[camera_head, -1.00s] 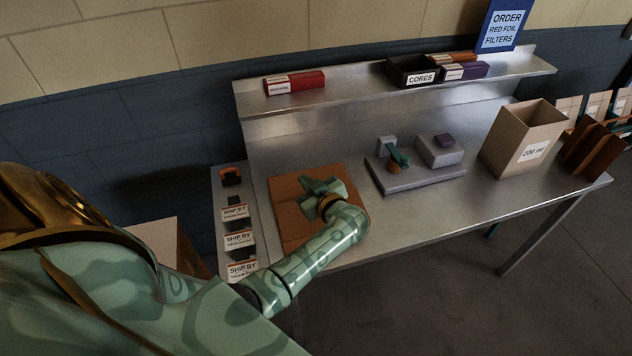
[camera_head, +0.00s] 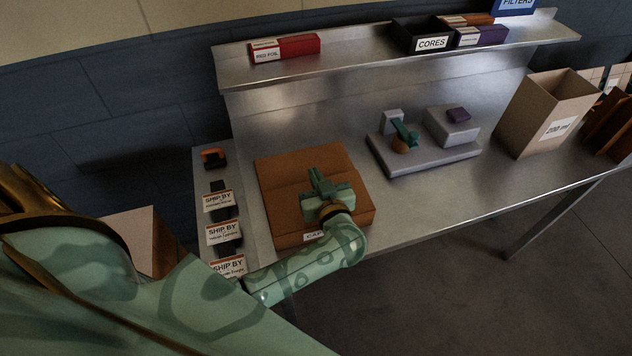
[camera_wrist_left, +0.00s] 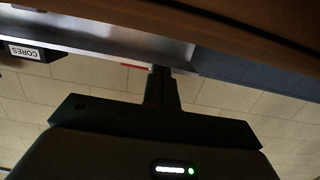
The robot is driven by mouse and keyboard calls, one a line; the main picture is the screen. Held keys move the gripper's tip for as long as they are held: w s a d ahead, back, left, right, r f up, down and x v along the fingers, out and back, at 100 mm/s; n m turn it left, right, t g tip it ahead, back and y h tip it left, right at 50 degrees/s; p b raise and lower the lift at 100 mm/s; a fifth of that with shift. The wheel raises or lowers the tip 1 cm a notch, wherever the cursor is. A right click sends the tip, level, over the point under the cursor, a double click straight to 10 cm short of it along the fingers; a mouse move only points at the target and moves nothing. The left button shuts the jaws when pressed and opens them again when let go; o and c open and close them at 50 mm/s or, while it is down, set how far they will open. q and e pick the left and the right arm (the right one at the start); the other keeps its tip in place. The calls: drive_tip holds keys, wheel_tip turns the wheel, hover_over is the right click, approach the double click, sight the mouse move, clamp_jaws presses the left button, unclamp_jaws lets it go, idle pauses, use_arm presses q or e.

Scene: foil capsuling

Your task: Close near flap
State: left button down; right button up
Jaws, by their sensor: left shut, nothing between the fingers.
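A brown cardboard box (camera_head: 283,170) stands at the left end of the metal table. Its top looks mostly flat, with a faint seam across it, and a white label shows on its near side. My left gripper (camera_head: 312,174) is over the near right part of the box top, shut and empty, its fingers pointing toward the back. The gripper and forearm hide part of the near flap, so I cannot tell how it lies. In the left wrist view, the shut fingers (camera_wrist_left: 160,82) show below a brown cardboard surface (camera_wrist_left: 235,22). My right gripper is not in view.
Ship-by cards (camera_head: 224,234) stand on a strip left of the box. A grey device (camera_head: 425,155) sits mid-table, and a tall open carton (camera_head: 530,120) stands at the right. The back shelf (camera_head: 365,62) holds a red box (camera_head: 285,48) and a cores bin (camera_head: 422,36).

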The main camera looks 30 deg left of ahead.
use_arm(q)
drive_tip(key=b, duration=0.1)
drive_tip(key=f, duration=0.1)
drive_tip(key=f+b, duration=0.1)
drive_tip(key=shift+s+d+f+b, duration=0.2)
drive_tip(key=shift+d+f+b, duration=0.05)
drive_tip(key=shift+b, duration=0.05)
drive_tip(key=shift+f, duration=0.15)
drive_tip(key=shift+w+a, duration=0.1)
drive_tip(key=shift+a, duration=0.1)
drive_tip(key=shift+d, duration=0.1)
drive_tip(key=shift+w+f+g+h+p, duration=0.1)
drive_tip(key=shift+f+g+h+p, duration=0.25)
drive_tip(key=shift+p, duration=0.65)
drive_tip(key=shift+a+f+h, duration=0.2)
drive_tip(key=shift+f+h, duration=0.05)
drive_tip(key=shift+f, duration=0.45)
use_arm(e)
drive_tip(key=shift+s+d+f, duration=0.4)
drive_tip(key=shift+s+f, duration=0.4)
